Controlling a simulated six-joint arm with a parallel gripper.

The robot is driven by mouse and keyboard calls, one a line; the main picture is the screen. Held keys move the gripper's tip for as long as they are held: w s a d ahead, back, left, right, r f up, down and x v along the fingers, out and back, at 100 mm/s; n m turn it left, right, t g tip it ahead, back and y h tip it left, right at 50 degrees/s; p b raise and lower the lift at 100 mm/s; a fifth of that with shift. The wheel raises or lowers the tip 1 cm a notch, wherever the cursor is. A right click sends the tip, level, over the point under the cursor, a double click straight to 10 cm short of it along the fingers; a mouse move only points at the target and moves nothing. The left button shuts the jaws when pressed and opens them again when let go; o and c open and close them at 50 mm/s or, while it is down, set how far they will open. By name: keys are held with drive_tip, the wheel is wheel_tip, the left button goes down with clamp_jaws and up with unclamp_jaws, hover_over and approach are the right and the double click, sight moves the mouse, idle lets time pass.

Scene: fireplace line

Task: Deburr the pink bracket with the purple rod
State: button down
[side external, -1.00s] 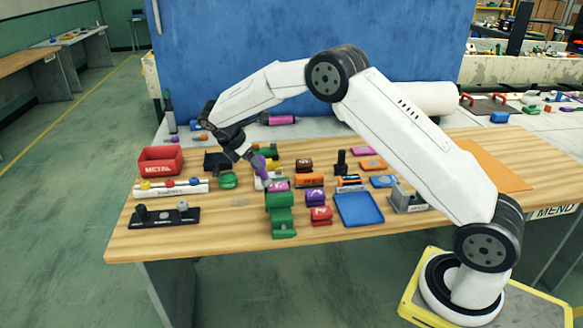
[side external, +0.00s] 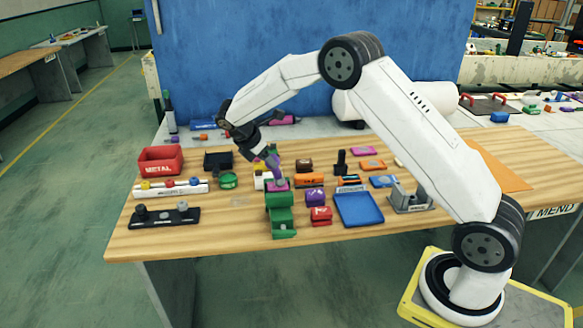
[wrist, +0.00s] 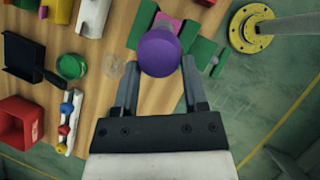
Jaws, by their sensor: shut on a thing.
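My gripper (side external: 268,152) is shut on the purple rod (side external: 275,168), which slants down and slightly right. The rod's lower end is at the top of the pink bracket (side external: 280,185); I cannot tell whether they touch. The bracket sits on top of a green stepped fixture (side external: 283,218) near the table's front. In the wrist view the rod's round purple end (wrist: 160,52) lies between the fingers, and a bit of the pink bracket (wrist: 166,18) shows beyond it between green fixture parts (wrist: 205,52).
A purple block (side external: 315,196), a red block (side external: 321,216) and a blue tray (side external: 359,209) stand right of the fixture. Left are a red METAL bin (side external: 161,159), a white rack (side external: 170,189) and a black holder (side external: 165,216). The table's front-left strip is mostly clear.

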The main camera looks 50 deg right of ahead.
wheel_tip(320, 180, up, 8)
drive_tip(key=w+a, duration=0.2)
drive_tip(key=shift+w+a, duration=0.35)
drive_tip(key=shift+a, duration=0.05)
idle(0.4)
